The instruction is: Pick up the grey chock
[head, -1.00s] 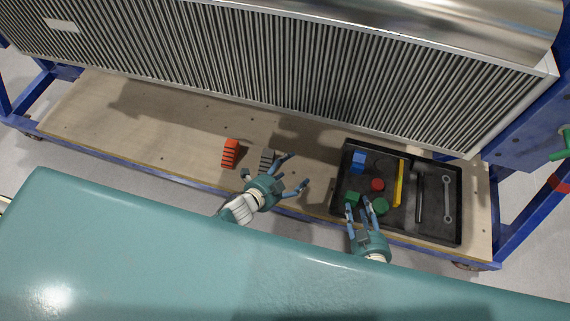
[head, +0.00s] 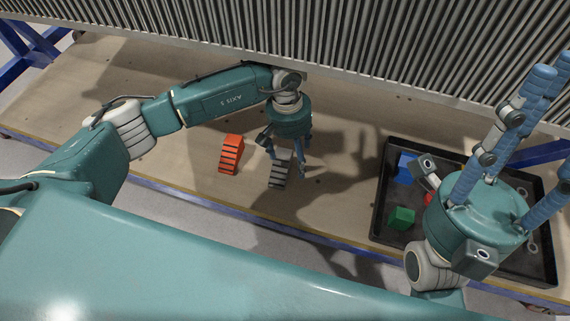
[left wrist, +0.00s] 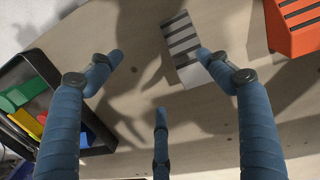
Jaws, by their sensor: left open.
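The grey chock (head: 279,170), a wedge with dark stripes, lies on the wooden shelf in the head view. It also shows at the top of the left wrist view (left wrist: 183,45). My left gripper (head: 288,160) is open and points down at the chock from above. The chock is not between all the fingers, and contact cannot be told. My right gripper (head: 540,110) is large in the right foreground, fingers spread upward and empty.
An orange chock (head: 231,154) lies just left of the grey one. A black tray (head: 378,215) with a blue block (head: 405,168) and a green block (head: 401,218) stands to the right, partly hidden by my right gripper. A ribbed metal panel (head: 390,50) rises behind the shelf.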

